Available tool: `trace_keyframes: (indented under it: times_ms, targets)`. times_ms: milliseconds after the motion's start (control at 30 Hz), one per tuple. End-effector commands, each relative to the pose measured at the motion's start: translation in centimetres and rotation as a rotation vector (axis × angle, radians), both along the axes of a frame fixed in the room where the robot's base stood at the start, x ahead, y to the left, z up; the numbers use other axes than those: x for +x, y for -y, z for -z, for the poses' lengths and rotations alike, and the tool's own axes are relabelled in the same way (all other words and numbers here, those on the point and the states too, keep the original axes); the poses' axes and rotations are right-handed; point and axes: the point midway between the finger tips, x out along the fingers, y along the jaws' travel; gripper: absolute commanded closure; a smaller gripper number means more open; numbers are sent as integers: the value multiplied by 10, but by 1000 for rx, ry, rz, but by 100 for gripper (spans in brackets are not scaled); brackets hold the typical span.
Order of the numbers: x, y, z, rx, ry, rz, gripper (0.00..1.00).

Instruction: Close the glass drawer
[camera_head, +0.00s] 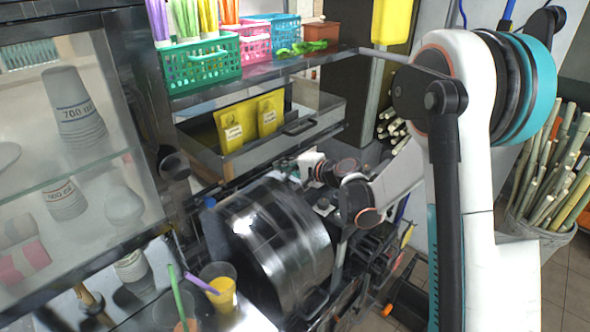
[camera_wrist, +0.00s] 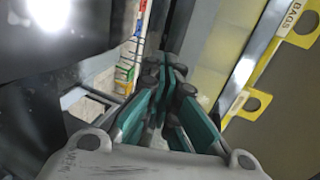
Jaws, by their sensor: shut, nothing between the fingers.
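The glass drawer (camera_head: 325,119) hangs under the metal shelf in the head view. It sticks out from under the shelf, with its top open and yellow bags (camera_head: 236,128) standing inside. A dark handle (camera_head: 300,127) is on its front. In the wrist view the bags (camera_wrist: 286,70) show on the right behind a metal edge. My gripper (camera_wrist: 172,78) is shut and empty, its teal-padded fingers together beside the drawer. In the head view my wrist is just below the drawer front, and my fingertips are hard to make out. I cannot tell whether they touch the drawer.
A large shiny black drum (camera_head: 275,235) stands close below the drawer and my wrist. Green (camera_head: 205,68) and pink baskets stand on the shelf above. A glass cabinet with cups (camera_head: 75,110) is at left. A cup of orange juice (camera_head: 220,290) stands in front.

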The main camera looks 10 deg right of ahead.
Motion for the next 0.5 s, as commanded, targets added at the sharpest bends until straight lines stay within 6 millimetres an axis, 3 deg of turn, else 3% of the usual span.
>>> trace_keyframes:
  times_ms: [500]
  targets:
    - [11,-8,0,0,0,-1,100]
